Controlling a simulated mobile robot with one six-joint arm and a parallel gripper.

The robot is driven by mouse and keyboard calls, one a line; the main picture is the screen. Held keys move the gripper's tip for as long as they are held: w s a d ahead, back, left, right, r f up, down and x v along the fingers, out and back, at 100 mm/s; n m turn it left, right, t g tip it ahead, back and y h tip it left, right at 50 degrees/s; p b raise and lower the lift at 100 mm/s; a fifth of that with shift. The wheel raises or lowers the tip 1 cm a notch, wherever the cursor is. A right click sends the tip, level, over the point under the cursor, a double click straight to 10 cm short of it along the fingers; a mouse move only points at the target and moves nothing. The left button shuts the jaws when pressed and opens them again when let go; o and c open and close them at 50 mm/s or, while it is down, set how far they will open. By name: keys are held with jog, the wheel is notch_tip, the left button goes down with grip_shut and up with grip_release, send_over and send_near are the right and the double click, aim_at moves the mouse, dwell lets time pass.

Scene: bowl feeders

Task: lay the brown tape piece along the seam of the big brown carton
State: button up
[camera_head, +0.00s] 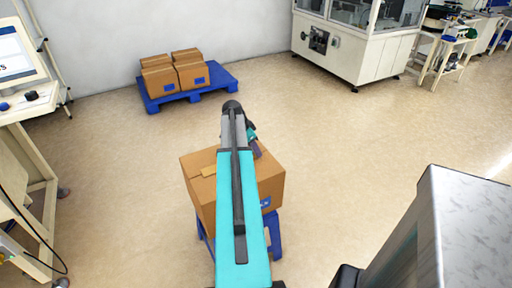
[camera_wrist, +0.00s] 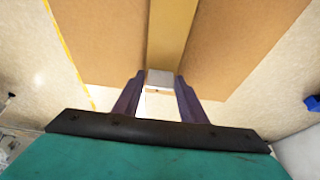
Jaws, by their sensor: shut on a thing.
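The big brown carton (camera_head: 268,181) stands on a blue stand (camera_head: 274,232), partly hidden by my arm in the head view. Its brown top (camera_wrist: 245,45) fills the upper part of the wrist view. The brown tape piece (camera_wrist: 172,28) is a lighter tan strip running over the middle of the top; its end (camera_head: 209,171) shows left of my arm in the head view. My gripper (camera_wrist: 158,82) is shut on a pale grey block at the strip's near end. I cannot tell whether the strip touches the carton. The seam is not visible.
A blue pallet (camera_head: 222,79) with several small brown cartons (camera_head: 191,73) stands by the back wall. A white machine (camera_head: 347,55) is at the back right. A desk with a monitor (camera_head: 17,55) is at the left. A grey metal block (camera_head: 470,235) is at the lower right. Floor around the stand is clear.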

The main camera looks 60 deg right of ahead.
jog(key=shift+f, duration=0.2)
jog(key=o, duration=1.1)
jog(key=shift+r, duration=0.15)
jog(key=b+v, duration=0.2)
jog(key=v, duration=1.1)
jog(key=shift+r, duration=0.3)
jog(key=shift+w+a, duration=0.1)
